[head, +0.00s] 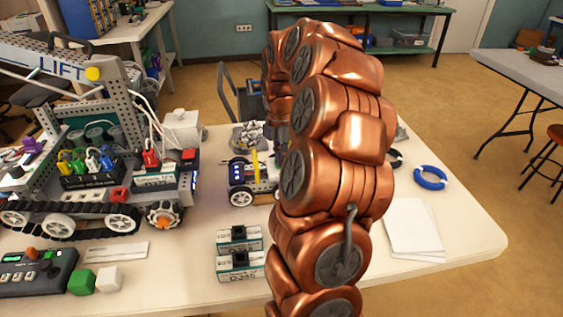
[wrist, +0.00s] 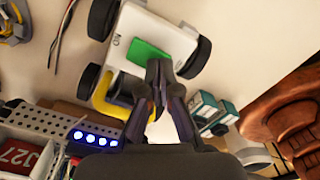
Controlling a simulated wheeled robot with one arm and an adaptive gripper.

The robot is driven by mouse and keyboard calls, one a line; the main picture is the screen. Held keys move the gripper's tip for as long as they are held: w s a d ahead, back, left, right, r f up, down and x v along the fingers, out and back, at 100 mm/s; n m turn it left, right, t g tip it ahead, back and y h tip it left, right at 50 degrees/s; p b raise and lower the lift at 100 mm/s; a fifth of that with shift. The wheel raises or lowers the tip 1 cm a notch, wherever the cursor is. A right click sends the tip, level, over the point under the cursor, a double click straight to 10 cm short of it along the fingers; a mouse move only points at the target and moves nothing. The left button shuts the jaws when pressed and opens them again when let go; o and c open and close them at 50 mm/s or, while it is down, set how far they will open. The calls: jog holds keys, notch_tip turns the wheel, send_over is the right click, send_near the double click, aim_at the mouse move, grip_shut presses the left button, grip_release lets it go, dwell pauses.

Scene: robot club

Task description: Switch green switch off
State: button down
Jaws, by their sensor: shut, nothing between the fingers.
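In the wrist view, a green switch (wrist: 145,52) lies on the white top of a small wheeled vehicle (wrist: 182,38). Lettering that looks like "ON", seen turned round, is printed beside it. My gripper (wrist: 158,70) is shut and empty. Its fingertips are at the near edge of the green switch in the picture; I cannot tell whether they touch it. In the head view, the small vehicle (head: 240,197) stands on the table left of my arm, and my arm hides part of it. The green switch and my fingertips cannot be made out there.
A large tracked robot (head: 95,195) fills the table's left side. Two small boxes (head: 240,262) stand in front of the small vehicle. Papers (head: 413,228) and a blue ring (head: 430,178) lie right.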

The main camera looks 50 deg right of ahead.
jog(key=shift+f, duration=0.4)
jog(key=shift+r, duration=0.1)
dwell(0.3)
jog(key=shift+r+p, duration=1.7)
jog(key=shift+r, duration=1.7)
jog(key=shift+a, duration=0.1)
jog(key=s+a+r+m+p, duration=0.1)
jog(key=s+a+r+m, duration=0.1)
jog(key=a, duration=0.5)
jog(key=s+a+r+m+p, duration=0.1)
jog(key=s+a+r+m, duration=0.1)
jog(key=a, duration=0.6)
jog(key=s+a+r+m+p, duration=0.1)
jog(key=s+a+r+m, duration=0.15)
jog(key=a, duration=0.45)
jog(key=s+a+f+m+g+p, duration=0.1)
jog(key=s+a+m, duration=0.4)
jog(key=s, duration=0.3)
jog(key=s+a+m+p, duration=0.2)
jog(key=s+a+m, duration=0.3)
jog(key=s, duration=0.4)
jog(key=shift+f+g, duration=0.35)
jog(key=shift+g, duration=0.05)
